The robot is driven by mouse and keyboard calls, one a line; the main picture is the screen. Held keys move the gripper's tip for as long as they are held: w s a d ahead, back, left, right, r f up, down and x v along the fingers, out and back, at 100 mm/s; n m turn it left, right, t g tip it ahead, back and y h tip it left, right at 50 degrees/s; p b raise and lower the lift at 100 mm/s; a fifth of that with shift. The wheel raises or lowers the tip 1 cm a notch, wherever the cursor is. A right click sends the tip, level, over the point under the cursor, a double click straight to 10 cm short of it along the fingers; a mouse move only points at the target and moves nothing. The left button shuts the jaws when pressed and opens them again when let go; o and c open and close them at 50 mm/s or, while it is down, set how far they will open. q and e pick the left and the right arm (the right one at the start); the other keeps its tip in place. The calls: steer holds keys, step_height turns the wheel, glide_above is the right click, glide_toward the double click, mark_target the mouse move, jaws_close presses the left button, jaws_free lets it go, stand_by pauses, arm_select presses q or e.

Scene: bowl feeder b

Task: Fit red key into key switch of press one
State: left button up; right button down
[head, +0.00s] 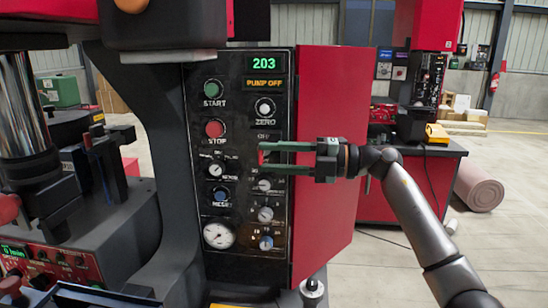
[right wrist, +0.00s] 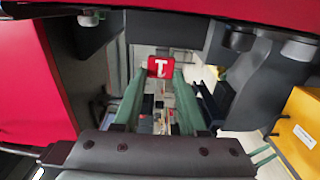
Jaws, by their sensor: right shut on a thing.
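My right gripper (head: 268,158) reaches in from the right with its green fingers level in front of the control panel (head: 215,128) of the press. It is shut on the red key (head: 262,157), which shows as a small red piece between the fingertips. In the right wrist view the red key (right wrist: 161,66) shows a white T-shaped mark and sits between the ends of the two green fingers. The key switch cannot be made out; an OFF label shows just above the fingers, and the panel below it is partly hidden. Whether the key touches the panel is unclear. My left gripper is not in view.
Knobs, buttons and a gauge (head: 219,235) surround the fingers on the panel. A red panel (head: 325,130) stands just right of it, behind the gripper. Another red machine (head: 425,110) and a rolled mat (head: 480,187) are farther back. Open floor lies at the right.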

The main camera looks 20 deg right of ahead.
steer(key=shift+w+d+p, duration=0.15)
steer(key=shift+w+p, duration=0.2)
steer(key=shift+p, duration=0.35)
stand_by(0.8)
steer(key=shift+w+d, duration=0.1)
steer(key=shift+w, duration=0.1)
stand_by(1.2)
steer(key=shift+c, duration=1.9)
jaws_free()
steer(key=b+v, duration=0.3)
steer(key=v, duration=0.9)
steer(key=shift+d, duration=0.25)
steer(key=shift+s+f, duration=0.1)
steer(key=shift+s, duration=0.05)
